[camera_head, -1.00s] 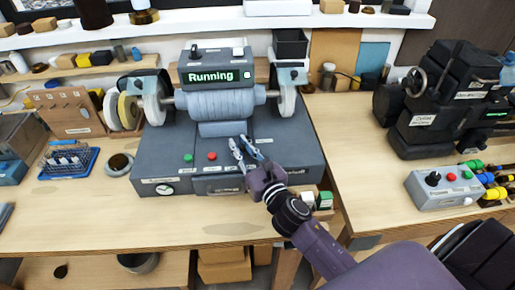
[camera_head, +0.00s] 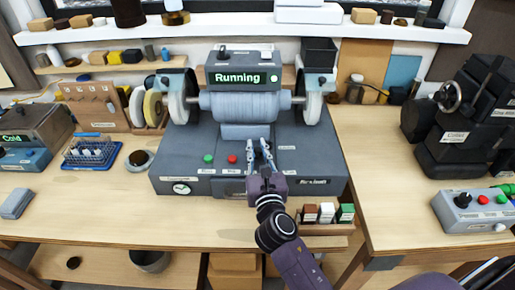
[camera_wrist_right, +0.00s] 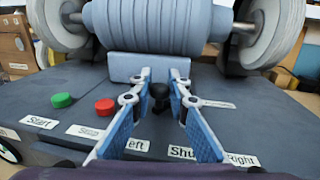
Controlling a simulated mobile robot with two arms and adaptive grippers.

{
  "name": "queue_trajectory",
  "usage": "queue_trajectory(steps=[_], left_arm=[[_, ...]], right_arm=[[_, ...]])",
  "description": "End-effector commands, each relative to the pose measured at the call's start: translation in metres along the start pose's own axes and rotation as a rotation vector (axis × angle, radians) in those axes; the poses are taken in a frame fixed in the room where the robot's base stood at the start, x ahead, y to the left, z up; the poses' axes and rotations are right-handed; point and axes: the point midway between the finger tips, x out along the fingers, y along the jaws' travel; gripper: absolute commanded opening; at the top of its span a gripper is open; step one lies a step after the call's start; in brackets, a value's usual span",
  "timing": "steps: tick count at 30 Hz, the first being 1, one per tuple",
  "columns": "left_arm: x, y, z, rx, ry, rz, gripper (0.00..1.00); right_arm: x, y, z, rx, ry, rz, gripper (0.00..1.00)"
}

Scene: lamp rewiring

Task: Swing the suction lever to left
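The grinding machine (camera_head: 170,163) stands on the bench with a lit "Running" display (camera_head: 238,78). In the right wrist view a black knob (camera_wrist_right: 160,91), apparently the suction lever's, stands at the front deck between labels reading "Left" (camera_wrist_right: 136,145), "Shut" and "Right" (camera_wrist_right: 242,160). My right gripper (camera_wrist_right: 161,75) is open, with one blue-padded finger on each side of the knob and visible gaps. In the head view my right gripper (camera_head: 260,147) hides the knob. I cannot tell which label the lever points at. My left gripper is not in view.
Green (camera_wrist_right: 62,100) and red (camera_wrist_right: 105,106) buttons sit left of the knob. Grinding wheels (camera_head: 311,105) flank the grey cylinder above the deck. A box of coloured blocks (camera_head: 326,213) stands right of my arm.

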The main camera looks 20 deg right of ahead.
Motion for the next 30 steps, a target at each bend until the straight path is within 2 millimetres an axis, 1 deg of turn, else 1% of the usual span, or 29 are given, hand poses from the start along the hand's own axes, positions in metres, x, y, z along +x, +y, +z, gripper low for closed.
queue_trajectory(steps=[1, 4, 5, 12, 16, 20, 27, 30], left_arm=[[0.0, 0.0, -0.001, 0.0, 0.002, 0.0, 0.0], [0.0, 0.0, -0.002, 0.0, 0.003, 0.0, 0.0], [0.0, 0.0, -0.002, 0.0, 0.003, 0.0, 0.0], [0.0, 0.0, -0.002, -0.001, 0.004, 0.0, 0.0], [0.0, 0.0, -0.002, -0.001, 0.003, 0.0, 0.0], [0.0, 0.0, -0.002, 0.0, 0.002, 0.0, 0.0], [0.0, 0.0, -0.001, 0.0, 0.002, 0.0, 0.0], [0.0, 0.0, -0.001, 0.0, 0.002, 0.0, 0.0]], right_arm=[[0.0, 0.001, 0.0, 0.001, 0.0, 0.001, 0.21], [0.0, 0.0, 0.0, 0.0, 0.0, 0.001, 0.32], [0.0, 0.0, 0.0, 0.0, 0.0, 0.001, 0.33], [0.0, 0.0, 0.0, 0.0, 0.0, 0.001, 0.33], [-0.007, 0.0, -0.001, 0.0, 0.002, 0.002, 0.33], [-0.028, 0.0, -0.002, 0.001, 0.004, 0.001, 0.33], [-0.078, 0.0, -0.002, 0.0, 0.005, 0.002, 0.33], [-0.095, 0.0, -0.001, 0.0, 0.004, 0.002, 0.33]])
